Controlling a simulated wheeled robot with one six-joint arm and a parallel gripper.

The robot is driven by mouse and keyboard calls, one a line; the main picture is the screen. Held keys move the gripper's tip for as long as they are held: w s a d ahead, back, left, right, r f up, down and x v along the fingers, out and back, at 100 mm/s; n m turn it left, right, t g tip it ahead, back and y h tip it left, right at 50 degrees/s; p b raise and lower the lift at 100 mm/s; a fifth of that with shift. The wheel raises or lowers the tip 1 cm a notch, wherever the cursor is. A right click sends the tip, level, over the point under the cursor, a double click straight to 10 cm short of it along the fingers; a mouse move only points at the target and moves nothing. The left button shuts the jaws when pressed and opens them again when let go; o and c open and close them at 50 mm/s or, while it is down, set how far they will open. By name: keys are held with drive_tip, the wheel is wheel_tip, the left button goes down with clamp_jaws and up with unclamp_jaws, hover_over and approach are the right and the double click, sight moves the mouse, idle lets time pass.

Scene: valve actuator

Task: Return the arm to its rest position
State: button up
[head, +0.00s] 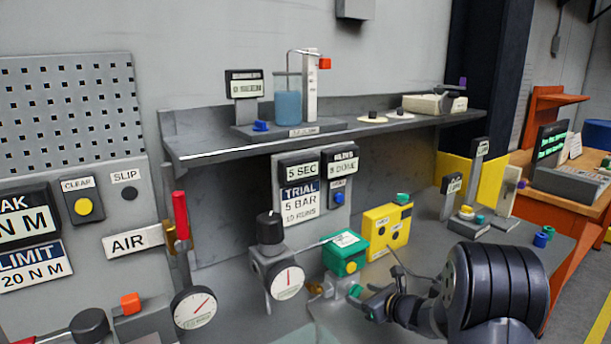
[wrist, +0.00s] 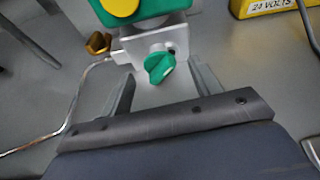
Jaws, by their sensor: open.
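My arm (head: 495,285) reaches in from the lower right in the head view, its dark ribbed part large in front of the bench. My gripper (head: 376,304) is beside the valve unit with the green box (head: 345,254). In the wrist view my gripper (wrist: 162,76) is open, with one finger on each side of a small green knob (wrist: 159,66). The knob is on a grey metal block (wrist: 155,42) under the green and yellow actuator (wrist: 150,12). I cannot tell whether either finger touches the knob or block; nothing is seen gripped.
A yellow box (head: 387,230) stands behind the actuator. A round gauge (head: 287,282) and a thin tube (wrist: 72,105) are at its left. A shelf (head: 335,138) with a blue beaker (head: 287,103) hangs above. An orange workbench (head: 570,215) is at the right.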

drive_tip(key=shift+r+m+p, duration=0.2)
drive_tip(key=shift+m+p, duration=0.1)
drive_tip(key=shift+p, duration=0.5)
drive_tip(key=shift+s+d, duration=0.1)
drive_tip(key=shift+d, duration=0.1)
drive_tip(key=v, duration=0.4)
drive_tip(key=shift+s+d+b, duration=0.2)
drive_tip(key=shift+s+b, duration=0.05)
drive_tip(key=shift+b, duration=0.15)
drive_tip(key=shift+s+d+r, duration=0.2)
drive_tip(key=shift+s, duration=0.1)
drive_tip(key=shift+a, duration=0.1)
